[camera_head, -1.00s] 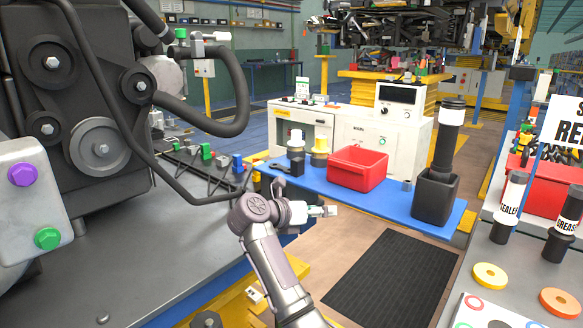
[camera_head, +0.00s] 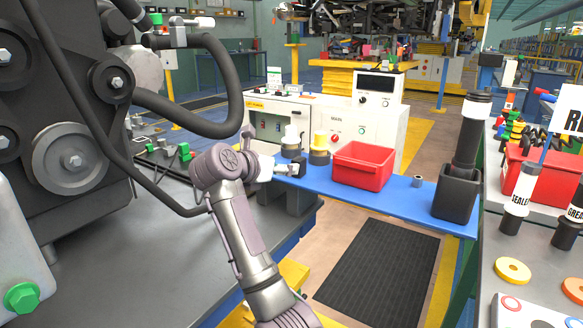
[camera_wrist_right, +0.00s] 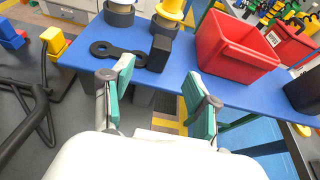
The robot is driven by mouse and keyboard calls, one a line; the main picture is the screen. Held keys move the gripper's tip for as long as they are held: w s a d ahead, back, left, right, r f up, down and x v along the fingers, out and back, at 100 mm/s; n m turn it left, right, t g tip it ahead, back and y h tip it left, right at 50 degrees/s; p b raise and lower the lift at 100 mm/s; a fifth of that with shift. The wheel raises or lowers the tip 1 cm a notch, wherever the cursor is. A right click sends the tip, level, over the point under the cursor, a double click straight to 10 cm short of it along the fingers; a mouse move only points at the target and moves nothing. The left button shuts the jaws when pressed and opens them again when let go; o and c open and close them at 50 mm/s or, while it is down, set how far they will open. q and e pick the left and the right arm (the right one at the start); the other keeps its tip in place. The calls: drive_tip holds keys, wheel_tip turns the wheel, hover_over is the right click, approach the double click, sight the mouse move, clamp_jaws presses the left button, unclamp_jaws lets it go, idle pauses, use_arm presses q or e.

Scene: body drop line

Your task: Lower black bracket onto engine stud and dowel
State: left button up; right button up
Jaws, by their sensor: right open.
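The black bracket (camera_wrist_right: 118,53) lies flat on the blue shelf (camera_wrist_right: 85,50), with a ring at one end and a dark upright block at the other. In the head view its dark block (camera_head: 299,172) shows just beyond my right gripper (camera_head: 283,170). In the right wrist view my right gripper (camera_wrist_right: 165,85) is open and empty, its teal pads apart, just short of the bracket's block end. The dark engine (camera_head: 60,110) stands at the left of the head view. I cannot make out its stud or dowel. My left gripper is not in view.
A red bin (camera_head: 363,167) stands right of the bracket, with a black cup holding a dark cylinder (camera_head: 467,130) farther right. White and yellow-topped round parts (camera_head: 319,150) stand behind the bracket. The grey bench (camera_head: 120,260) lies below the engine, beside my arm.

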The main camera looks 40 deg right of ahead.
drive_tip(key=x, duration=0.9)
drive_tip(key=shift+w+d+f, duration=0.1)
drive_tip(key=shift+d+f, duration=0.05)
drive_tip(key=shift+d, duration=0.05)
clamp_jaws()
